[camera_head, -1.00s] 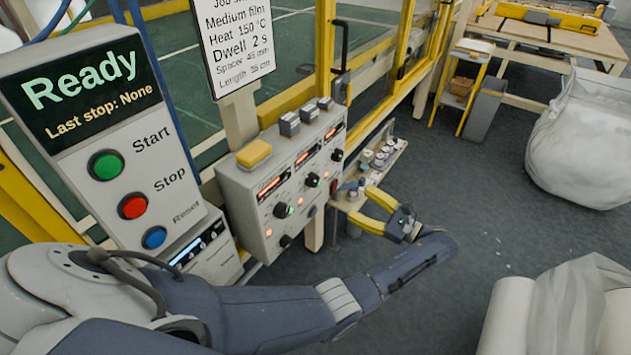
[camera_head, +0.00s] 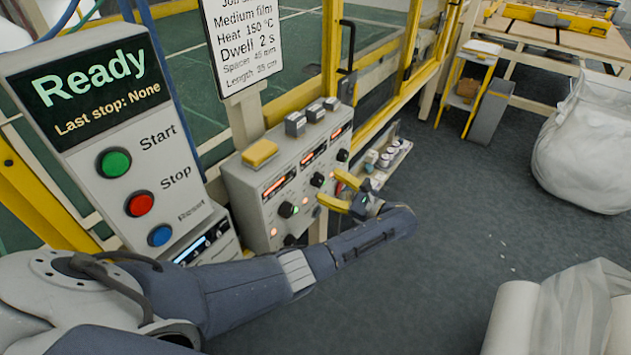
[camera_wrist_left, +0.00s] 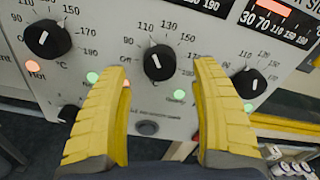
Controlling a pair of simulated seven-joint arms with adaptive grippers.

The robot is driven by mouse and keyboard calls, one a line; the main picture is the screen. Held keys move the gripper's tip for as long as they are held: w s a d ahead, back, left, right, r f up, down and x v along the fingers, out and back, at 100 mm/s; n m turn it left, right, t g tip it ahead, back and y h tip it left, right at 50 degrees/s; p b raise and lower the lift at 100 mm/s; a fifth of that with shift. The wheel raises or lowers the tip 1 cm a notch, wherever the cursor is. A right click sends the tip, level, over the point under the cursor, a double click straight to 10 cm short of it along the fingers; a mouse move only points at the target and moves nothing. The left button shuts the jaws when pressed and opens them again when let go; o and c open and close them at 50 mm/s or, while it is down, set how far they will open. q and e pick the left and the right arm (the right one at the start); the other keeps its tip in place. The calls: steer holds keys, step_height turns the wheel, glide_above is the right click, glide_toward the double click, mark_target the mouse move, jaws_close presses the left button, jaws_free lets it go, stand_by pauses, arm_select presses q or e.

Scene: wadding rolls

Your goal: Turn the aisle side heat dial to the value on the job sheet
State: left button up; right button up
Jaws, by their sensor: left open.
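The job sheet (camera_head: 240,45) stands behind the control box and reads Heat 150 °C. The box (camera_head: 245,200) has a row of black dials on its sloped face: a near one (camera_head: 287,209), a middle one (camera_head: 317,179) and a far one (camera_head: 342,155). My left gripper (camera_head: 328,186) is open in front of them, with yellow fingers. In the left wrist view, the middle dial (camera_wrist_left: 158,63) shows between its fingertips, its white mark pointing up and slightly left. The left dial (camera_wrist_left: 47,40) and right dial (camera_wrist_left: 249,84) lie outside the fingers. I cannot tell whether any finger touches.
A Ready panel (camera_head: 110,120) with green, red and blue buttons stands at the left. A small shelf with jars (camera_head: 385,160) sits beyond the gripper. A white bag (camera_head: 590,150) and wrapped rolls (camera_head: 560,310) stand at the right.

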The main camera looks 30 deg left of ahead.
mark_target(321, 182)
arm_select(q)
steer(key=shift+w+a, duration=0.15)
steer(key=shift+a, duration=0.9)
steer(key=shift+w+a, duration=0.15)
steer(key=shift+a, duration=0.9)
steer(key=c, duration=1.3)
steer(key=shift+c, duration=0.2)
